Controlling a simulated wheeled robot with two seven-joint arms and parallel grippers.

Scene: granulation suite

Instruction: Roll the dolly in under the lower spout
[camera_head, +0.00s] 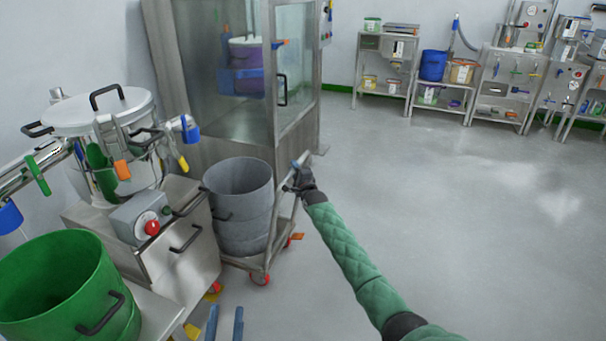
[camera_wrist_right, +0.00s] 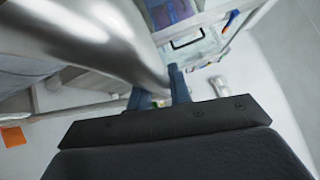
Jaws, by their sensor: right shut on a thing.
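The dolly (camera_head: 243,262) is a low steel cart with red wheels and a tall push handle. It carries a grey tub (camera_head: 238,205) and stands beside the steel machine cabinet (camera_head: 180,255). My right gripper (camera_head: 299,175) is shut on the dolly's handle bar; in the right wrist view its blue fingers (camera_wrist_right: 160,88) meet the shiny bar (camera_wrist_right: 105,38). My left gripper (camera_head: 224,323) shows only as two blue fingers at the bottom edge, apart and empty. Blue-ended outlets (camera_head: 188,128) show on the machine and at far left (camera_head: 9,217); which is the lower spout I cannot tell.
A green tub (camera_head: 60,285) stands at front left, close to the cabinet. A tall glass-and-steel booth (camera_head: 297,70) rises right behind the dolly. Steel shelves and carts (camera_head: 500,85) line the far wall. The floor (camera_head: 440,200) to the right is clear.

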